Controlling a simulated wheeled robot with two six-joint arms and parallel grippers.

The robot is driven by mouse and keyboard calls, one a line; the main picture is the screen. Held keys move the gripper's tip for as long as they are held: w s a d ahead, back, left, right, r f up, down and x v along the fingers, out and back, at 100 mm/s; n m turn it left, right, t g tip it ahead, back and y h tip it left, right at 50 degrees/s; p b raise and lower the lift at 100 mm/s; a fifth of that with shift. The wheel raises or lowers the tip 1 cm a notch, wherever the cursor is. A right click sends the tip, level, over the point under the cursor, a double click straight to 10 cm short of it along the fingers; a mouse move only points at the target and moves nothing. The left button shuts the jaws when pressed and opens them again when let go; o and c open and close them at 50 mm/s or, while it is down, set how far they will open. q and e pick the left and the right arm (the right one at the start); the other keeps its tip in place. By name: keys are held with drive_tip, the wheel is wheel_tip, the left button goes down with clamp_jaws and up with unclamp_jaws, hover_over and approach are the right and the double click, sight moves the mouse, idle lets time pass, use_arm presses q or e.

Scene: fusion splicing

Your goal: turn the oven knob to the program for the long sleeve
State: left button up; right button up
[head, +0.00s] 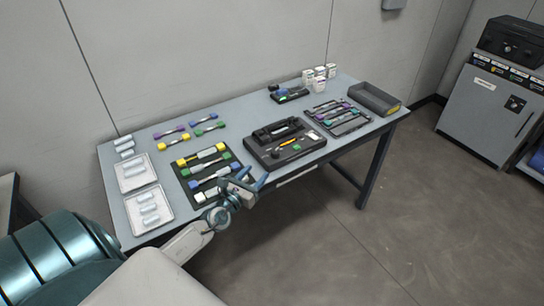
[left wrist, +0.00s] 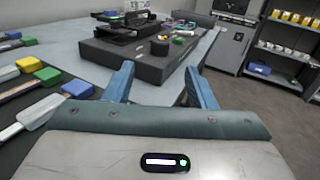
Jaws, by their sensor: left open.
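The black splicer (head: 262,155) stands near the middle of the table's front side, and it fills the upper middle of the left wrist view (left wrist: 125,62). A short dark round knob (left wrist: 160,46) stands up from its top near the front. The knob's setting is too small to read. My left gripper (head: 254,178) is at the table's front edge, to the left of the splicer. Its two blue fingers (left wrist: 158,78) are apart, with nothing between them and the splicer beyond the tips. It does not touch the knob. My right gripper is not in view.
A dark mat (head: 184,185) with several colour-ended holders lies beside my left gripper. Two white trays (head: 123,188) with pale tubes are at the left end. A rack (head: 352,126) and a grey bin (head: 369,106) stand right of the splicer. A grey cabinet (head: 480,118) stands beyond open floor.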

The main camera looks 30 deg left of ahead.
sight(273, 154)
use_arm(q)
drive_tip(key=shift+w+f+m, duration=0.1)
drive_tip(key=shift+w+m, duration=0.2)
drive_tip(key=shift+w, duration=0.1)
drive_tip(key=w, duration=0.3)
drive_tip(key=w+b, duration=0.1)
drive_tip(key=w, duration=0.5)
drive_tip(key=shift+a+f+b, duration=0.1)
drive_tip(key=shift+a+b, duration=0.15)
drive_tip(key=shift+b, duration=0.1)
drive_tip(key=shift+w, duration=0.55)
drive_tip(key=c, duration=0.9)
drive_tip(key=shift+c, duration=0.4)
